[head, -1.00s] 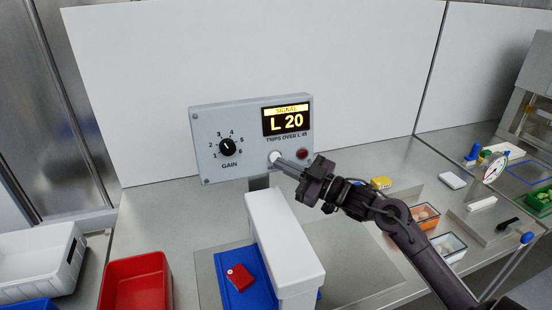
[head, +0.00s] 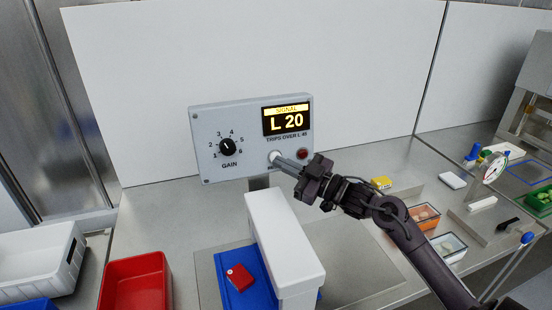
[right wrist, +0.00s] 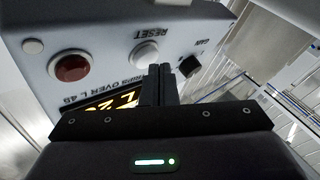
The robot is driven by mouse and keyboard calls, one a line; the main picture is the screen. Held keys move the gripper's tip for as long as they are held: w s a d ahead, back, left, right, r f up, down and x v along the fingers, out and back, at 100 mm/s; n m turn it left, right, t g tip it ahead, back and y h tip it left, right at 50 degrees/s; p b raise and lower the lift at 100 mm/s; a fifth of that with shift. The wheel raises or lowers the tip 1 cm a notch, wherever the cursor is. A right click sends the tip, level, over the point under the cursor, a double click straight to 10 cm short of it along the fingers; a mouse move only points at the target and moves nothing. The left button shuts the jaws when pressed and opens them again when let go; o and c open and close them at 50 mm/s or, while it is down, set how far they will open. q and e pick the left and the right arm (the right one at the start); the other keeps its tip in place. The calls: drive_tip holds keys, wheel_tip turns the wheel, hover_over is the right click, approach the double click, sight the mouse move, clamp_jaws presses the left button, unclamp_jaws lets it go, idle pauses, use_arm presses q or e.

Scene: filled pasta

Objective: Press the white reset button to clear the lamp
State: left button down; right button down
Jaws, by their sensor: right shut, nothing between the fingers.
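A grey control box (head: 205,165) stands upright with a GAIN knob (head: 228,147) and a display (head: 287,118) reading SIGNAL, L 20. The white reset button (head: 274,156) is on its lower front; it also shows in the right wrist view (right wrist: 145,53) under the word RESET. The round lamp (head: 302,154) to its right looks dark red and unlit, also in the right wrist view (right wrist: 71,67). My right gripper (head: 279,160) is shut and empty, its fingertips at the button; I cannot tell whether they touch it. My left gripper is not in view.
A white block-shaped housing (head: 285,240) stands in front of the box, beside a blue tray (head: 262,270) with a red piece (head: 239,277). A red bin (head: 135,280) and a white bin (head: 40,262) are at left. Small containers (head: 424,216) lie at right.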

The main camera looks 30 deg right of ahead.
drive_tip(key=shift+w+d+f, duration=0.1)
drive_tip(key=shift+w, duration=0.25)
idle(0.6)
drive_tip(key=shift+s, duration=0.15)
drive_tip(key=shift+s+a+r+p, duration=0.1)
drive_tip(key=shift+s+a+p, duration=0.05)
drive_tip(key=shift+s+p, duration=0.15)
drive_tip(key=shift+s+a+r+p, duration=0.1)
drive_tip(key=shift+s+p, duration=0.05)
drive_tip(key=shift+s, duration=0.2)
drive_tip(key=s+p, duration=0.2)
drive_tip(key=s, duration=0.1)
drive_tip(key=s+a+p, duration=0.1)
drive_tip(key=shift+s+r, duration=0.35)
drive_tip(key=shift+r, duration=0.05)
idle(0.8)
